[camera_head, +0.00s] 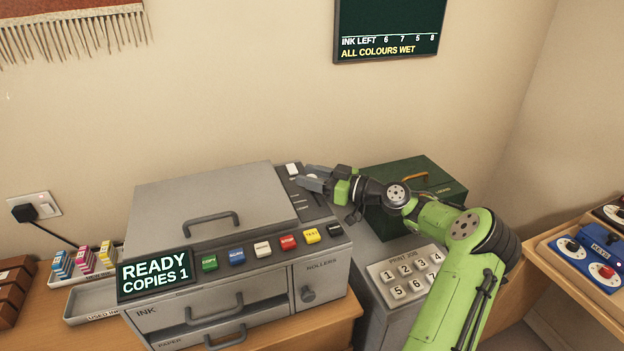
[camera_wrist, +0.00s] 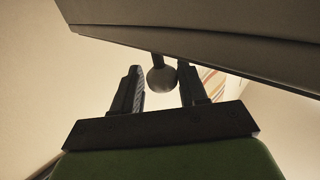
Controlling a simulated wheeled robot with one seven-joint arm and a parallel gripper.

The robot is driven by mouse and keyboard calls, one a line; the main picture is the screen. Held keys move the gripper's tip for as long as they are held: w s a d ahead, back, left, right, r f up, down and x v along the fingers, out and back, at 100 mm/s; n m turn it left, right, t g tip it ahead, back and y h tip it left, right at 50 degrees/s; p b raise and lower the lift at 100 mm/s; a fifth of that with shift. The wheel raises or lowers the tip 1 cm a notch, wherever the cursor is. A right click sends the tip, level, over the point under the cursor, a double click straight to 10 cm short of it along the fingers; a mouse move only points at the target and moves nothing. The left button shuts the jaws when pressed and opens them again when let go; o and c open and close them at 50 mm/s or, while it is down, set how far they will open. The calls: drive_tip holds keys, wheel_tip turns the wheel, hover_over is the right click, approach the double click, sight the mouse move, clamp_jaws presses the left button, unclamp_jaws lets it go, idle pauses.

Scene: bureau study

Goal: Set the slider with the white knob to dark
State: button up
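The white knob (camera_head: 292,169) is at the far end of the narrow slider panel (camera_head: 301,202) on the right of the grey copier's top. The panel's small markings are too small to read. My gripper (camera_head: 310,178) is just right of the white knob, over the panel's far part. In the wrist view my gripper (camera_wrist: 162,88) has its two fingers apart. A rounded knob on a short stem (camera_wrist: 161,78) shows between them, with small gaps on both sides. I cannot tell for sure that it is the white knob.
The grey copier (camera_head: 215,190) has a closed lid with a handle and a row of coloured buttons (camera_head: 262,248). A dark green box (camera_head: 415,190) stands close behind my wrist. A number keypad (camera_head: 408,275) is right of the copier. The wall is behind.

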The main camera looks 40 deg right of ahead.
drive_tip(key=shift+o, duration=1)
drive_tip(key=shift+w+r, duration=0.1)
drive_tip(key=shift+r, duration=0.2)
drive_tip(key=shift+f, duration=0.1)
drive_tip(key=shift+s+d+f, duration=0.1)
drive_tip(key=shift+s+d, duration=0.1)
drive_tip(key=shift+s, duration=0.15)
drive_tip(key=p+v, duration=0.2)
drive_tip(key=v, duration=1.3)
